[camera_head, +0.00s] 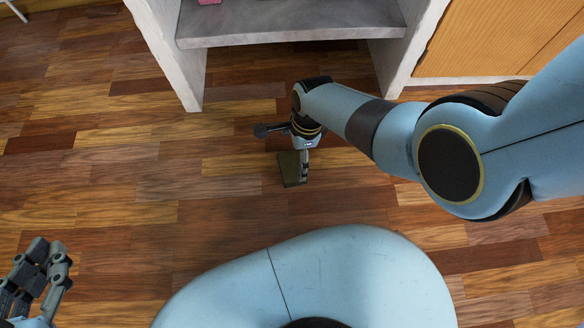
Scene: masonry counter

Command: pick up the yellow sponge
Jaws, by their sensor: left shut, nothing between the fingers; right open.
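A dull olive-yellow block (288,169), which looks like the sponge, is low by the wooden floor just below my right gripper (283,152). The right gripper is open: one dark finger sticks out to the left, and the other points down along the block's right side. I cannot tell whether that finger touches the block. Part of the block's right edge is hidden by the finger. My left gripper (40,268) is shut and empty at the lower left, far from the block.
A grey masonry counter with a shelf (290,34) stands at the top, its side walls reaching the floor near the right gripper. A pink thing (209,2) on it is cut off by the frame. A wooden cabinet front (480,40) is at upper right.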

